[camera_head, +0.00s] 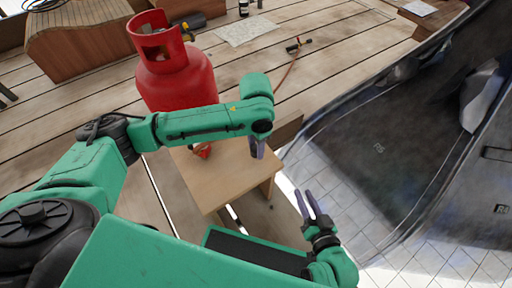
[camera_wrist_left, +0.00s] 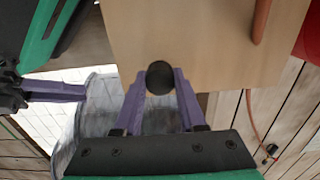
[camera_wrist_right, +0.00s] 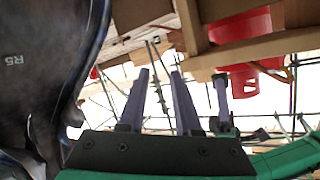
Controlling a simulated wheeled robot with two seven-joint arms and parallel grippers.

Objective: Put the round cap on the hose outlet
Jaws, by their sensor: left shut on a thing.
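The round cap is a small black disc (camera_wrist_left: 160,77) between the fingertips of my left gripper (camera_wrist_left: 161,82) in the left wrist view. The left gripper is shut on it, above or beside the wooden stand's edge. In the head view the left gripper (camera_head: 257,150) points down at the stand's right side, and the cap cannot be made out. An orange-red hose end (camera_wrist_left: 260,25) shows over the stand, apart from the cap; I cannot tell its outlet clearly. My right gripper (camera_head: 313,208) is open and empty, right of the stand; its fingers also show in the right wrist view (camera_wrist_right: 158,90).
The wooden stand (camera_head: 225,185) is in front of a red gas cylinder (camera_head: 180,80). A thin red hose (camera_head: 288,72) lies on the plank deck behind. A large dark curved body (camera_head: 390,140) fills the right side. Pale tiles lie below my right gripper.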

